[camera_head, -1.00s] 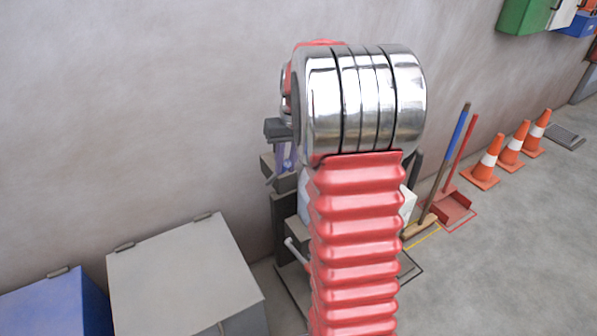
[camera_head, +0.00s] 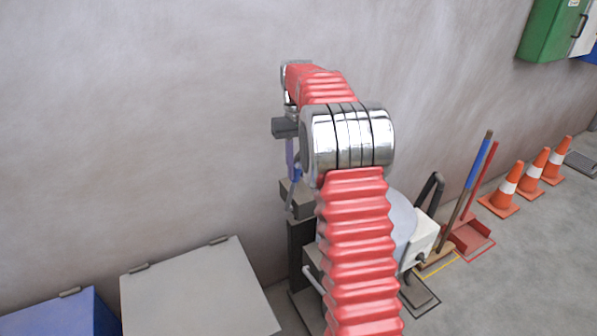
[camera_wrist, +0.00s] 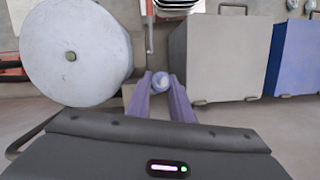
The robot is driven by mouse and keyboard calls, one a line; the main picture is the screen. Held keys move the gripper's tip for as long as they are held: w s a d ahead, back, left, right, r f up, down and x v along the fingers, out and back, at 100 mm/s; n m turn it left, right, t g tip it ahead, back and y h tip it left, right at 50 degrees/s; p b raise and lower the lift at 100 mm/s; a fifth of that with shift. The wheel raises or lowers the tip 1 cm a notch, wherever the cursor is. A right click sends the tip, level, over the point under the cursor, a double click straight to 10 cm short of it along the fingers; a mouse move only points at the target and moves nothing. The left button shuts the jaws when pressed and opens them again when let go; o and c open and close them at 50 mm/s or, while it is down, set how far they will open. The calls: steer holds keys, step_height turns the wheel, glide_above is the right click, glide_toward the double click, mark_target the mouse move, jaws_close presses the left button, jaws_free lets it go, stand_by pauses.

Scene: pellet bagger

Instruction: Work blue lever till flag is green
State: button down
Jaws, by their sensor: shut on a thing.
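My gripper (camera_wrist: 160,88) has its two purple fingers closed around a small pale bluish round knob, seen end-on in the wrist view. It appears to be the end of the blue lever (camera_wrist: 158,83). In the head view my gripper (camera_head: 292,165) points down beside the dark post of the bagger (camera_head: 300,240), with a bit of blue at its fingertips. My red arm hides much of the machine. I cannot make out the flag in either view.
A grey bin (camera_head: 195,290) and a blue bin (camera_head: 60,315) stand along the wall at left. A pale round drum (camera_wrist: 75,52) is close by the gripper. A broom (camera_head: 465,190), a red dustpan (camera_head: 468,237) and orange cones (camera_head: 505,190) are at right.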

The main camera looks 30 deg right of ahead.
steer(key=shift+w+a+f, duration=0.1)
steer(key=shift+a, duration=0.1)
steer(key=c, duration=1.8)
jaws_free()
steer(key=shift+o, duration=1.2)
steer(key=shift+d, duration=0.1)
steer(key=v, duration=1.3)
steer(key=shift+w+r, duration=0.15)
steer(key=shift+r, duration=0.25)
